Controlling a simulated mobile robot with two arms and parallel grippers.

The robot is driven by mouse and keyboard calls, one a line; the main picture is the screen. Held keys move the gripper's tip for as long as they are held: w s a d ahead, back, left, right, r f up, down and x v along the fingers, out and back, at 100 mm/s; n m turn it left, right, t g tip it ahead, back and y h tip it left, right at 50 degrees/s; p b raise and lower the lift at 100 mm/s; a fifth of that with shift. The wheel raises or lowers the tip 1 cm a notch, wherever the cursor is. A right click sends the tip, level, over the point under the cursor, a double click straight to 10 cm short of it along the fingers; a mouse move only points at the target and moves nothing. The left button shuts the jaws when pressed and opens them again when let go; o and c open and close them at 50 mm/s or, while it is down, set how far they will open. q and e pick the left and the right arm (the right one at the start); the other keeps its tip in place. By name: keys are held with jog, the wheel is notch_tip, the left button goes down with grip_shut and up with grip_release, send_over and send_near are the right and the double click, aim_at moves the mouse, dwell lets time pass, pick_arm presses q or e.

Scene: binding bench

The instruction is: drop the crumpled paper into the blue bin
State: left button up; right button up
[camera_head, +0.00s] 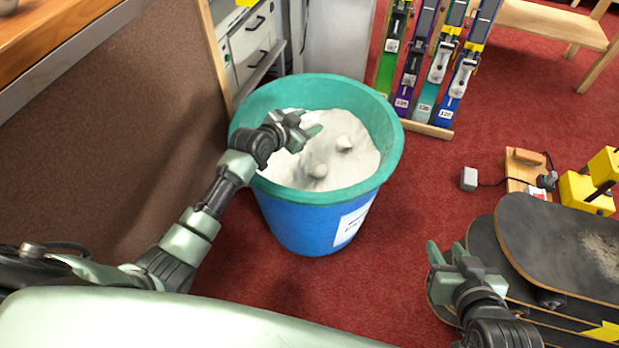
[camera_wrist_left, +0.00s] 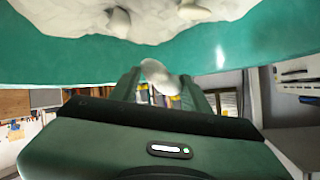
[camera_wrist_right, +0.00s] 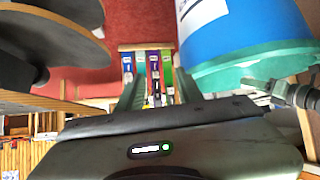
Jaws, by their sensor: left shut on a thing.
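The blue bin (camera_head: 300,222) stands on the red floor, with a teal rim and a white label. White material fills its inside, with two pale lumps on top. My left gripper (camera_head: 303,130) is over the bin's opening. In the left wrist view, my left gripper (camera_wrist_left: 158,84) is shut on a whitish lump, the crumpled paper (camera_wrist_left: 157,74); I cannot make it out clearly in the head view. My right gripper (camera_head: 446,254) is beside the skateboard decks; in the right wrist view its fingers (camera_wrist_right: 158,90) are apart with nothing between them.
Stacked dark skateboard decks (camera_head: 560,240) lie at the right, near a yellow tool (camera_head: 585,193). A rack of skis (camera_head: 430,65) stands behind the bin. A brown panel (camera_head: 110,120) is at the left. Red floor is clear between bin and decks.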

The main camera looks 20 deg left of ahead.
pick_arm(q)
jog(key=shift+f+b, duration=0.3)
jog(key=shift+f, duration=0.1)
pick_arm(e)
jog(key=shift+w+a+r+t+y, duration=0.2)
jog(key=shift+w+a+r+t, duration=0.1)
jog(key=shift+w+r+t, duration=0.35)
jog(key=shift+w+a+r+t+y, duration=0.25)
jog(key=shift+w+r+t, duration=0.2)
jog(key=shift+w+r, duration=0.4)
jog(key=shift+s+r, duration=0.1)
jog(key=shift+s, duration=0.1)
pick_arm(q)
jog(key=o, duration=1.4)
jog(key=shift+c, duration=0.2)
jog(key=shift+s, duration=0.1)
